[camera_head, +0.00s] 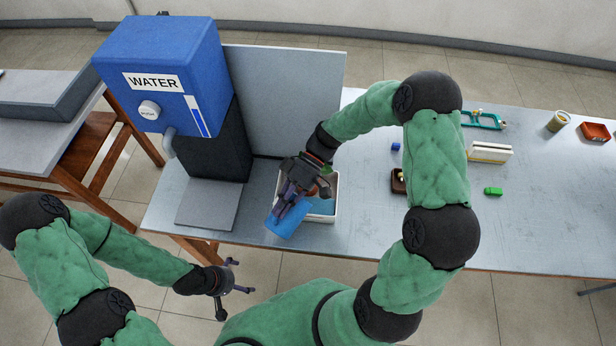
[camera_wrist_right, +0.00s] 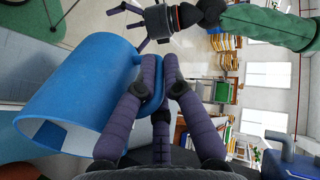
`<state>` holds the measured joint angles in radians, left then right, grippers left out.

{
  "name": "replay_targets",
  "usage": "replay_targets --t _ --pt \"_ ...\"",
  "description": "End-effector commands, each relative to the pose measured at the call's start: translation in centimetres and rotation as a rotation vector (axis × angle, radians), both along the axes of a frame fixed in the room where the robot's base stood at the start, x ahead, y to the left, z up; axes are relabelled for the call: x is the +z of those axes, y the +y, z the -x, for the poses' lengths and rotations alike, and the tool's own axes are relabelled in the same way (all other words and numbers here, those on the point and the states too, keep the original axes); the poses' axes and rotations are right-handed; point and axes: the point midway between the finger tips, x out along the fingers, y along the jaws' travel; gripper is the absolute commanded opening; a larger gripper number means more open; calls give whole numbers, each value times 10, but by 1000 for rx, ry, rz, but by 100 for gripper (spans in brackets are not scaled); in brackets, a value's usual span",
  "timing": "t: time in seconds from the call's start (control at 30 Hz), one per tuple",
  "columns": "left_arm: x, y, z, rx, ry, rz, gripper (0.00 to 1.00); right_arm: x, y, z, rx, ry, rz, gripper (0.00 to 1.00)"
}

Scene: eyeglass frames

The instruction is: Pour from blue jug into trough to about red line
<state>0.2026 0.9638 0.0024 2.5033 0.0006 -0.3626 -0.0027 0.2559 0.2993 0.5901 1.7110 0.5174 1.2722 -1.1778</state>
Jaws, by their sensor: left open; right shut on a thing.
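The blue jug (camera_head: 285,222) is tilted at the near left of the trough in the head view. My right gripper (camera_head: 292,203) is shut on its handle (camera_wrist_right: 158,82). In the right wrist view the jug body (camera_wrist_right: 75,95) lies on its side, its mouth toward the lower left. The white-rimmed trough (camera_head: 336,186) holds blue water (camera_head: 322,206) and is partly hidden by my right gripper and the jug. I cannot see the red line or whether water is flowing. My left gripper (camera_head: 233,277) is open and empty in front of the table; it also shows in the wrist view (camera_wrist_right: 140,25).
A blue water dispenser (camera_head: 165,70) on a black stand (camera_head: 212,145) is left of the trough, with a grey panel (camera_head: 285,100) behind. On the table's right are a green-framed tool (camera_head: 482,119), a white box (camera_head: 489,152), a green block (camera_head: 493,191) and a tin (camera_head: 558,121).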

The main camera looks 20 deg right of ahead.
Motion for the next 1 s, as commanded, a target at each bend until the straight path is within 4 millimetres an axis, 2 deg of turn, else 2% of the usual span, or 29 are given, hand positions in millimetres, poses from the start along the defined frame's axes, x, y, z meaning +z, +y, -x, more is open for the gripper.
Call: replay_targets --t 0.87,1.0 --pt "-1 0 0 0 0 0 100 2 -2 -1 0 11 -21 0" --pt "1 0 0 0 0 0 100 -2 3 2 3 -15 26 0"
